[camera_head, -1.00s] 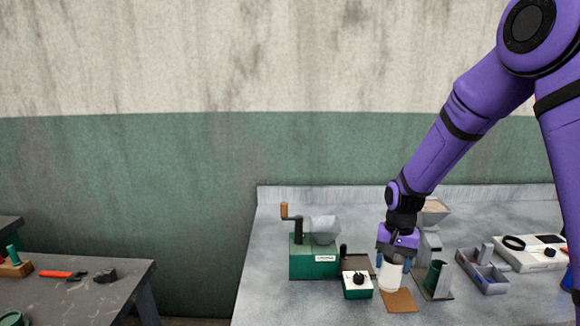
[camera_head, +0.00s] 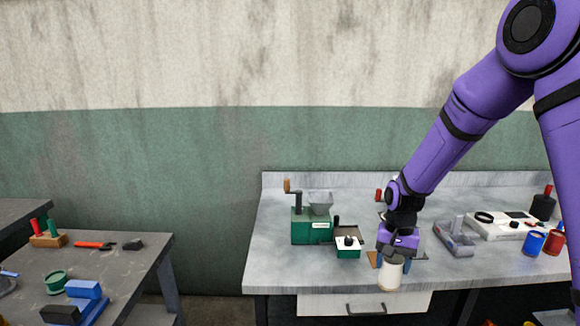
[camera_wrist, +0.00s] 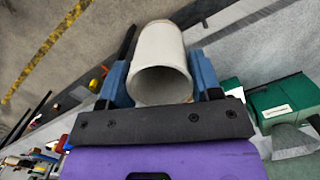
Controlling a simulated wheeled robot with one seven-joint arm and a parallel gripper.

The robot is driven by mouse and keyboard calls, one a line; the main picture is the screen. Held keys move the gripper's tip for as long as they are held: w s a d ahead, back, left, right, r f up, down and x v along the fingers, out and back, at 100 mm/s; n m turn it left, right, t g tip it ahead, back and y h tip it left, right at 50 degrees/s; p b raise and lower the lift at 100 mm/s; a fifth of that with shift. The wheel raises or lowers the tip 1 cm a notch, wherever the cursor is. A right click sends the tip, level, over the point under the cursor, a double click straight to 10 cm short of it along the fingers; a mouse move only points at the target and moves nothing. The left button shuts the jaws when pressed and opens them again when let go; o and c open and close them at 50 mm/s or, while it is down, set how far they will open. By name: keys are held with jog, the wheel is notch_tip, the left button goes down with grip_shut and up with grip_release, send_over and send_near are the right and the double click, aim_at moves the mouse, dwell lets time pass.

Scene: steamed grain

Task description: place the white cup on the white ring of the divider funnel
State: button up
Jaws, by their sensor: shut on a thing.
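The white cup (camera_head: 389,277) is held in my gripper (camera_head: 393,262) at the bench's front edge. In the wrist view the cup (camera_wrist: 161,62) sits between the two blue-padded fingers, its round opening facing the camera. My gripper is shut on its sides. In the head view the cup hangs below my gripper, in front of the drawer face.
A green hand mill (camera_head: 310,225) and a small green-and-white box (camera_head: 348,247) stand left of my gripper. A grey compartment tray (camera_head: 457,240) and a white device (camera_head: 497,226) stand to the right. The left dark table (camera_head: 130,265) holds tools. Floor shows between the tables.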

jog(key=shift+w+d+f, duration=0.3)
jog(key=shift+w+f, duration=0.2)
jog(key=shift+f, duration=0.35)
jog(key=w+d+f+n, duration=0.3)
jog(key=d+f+n, duration=0.1)
jog(key=f, duration=0.6)
jog(key=shift+f+h, duration=0.2)
jog(key=shift+h, duration=0.1)
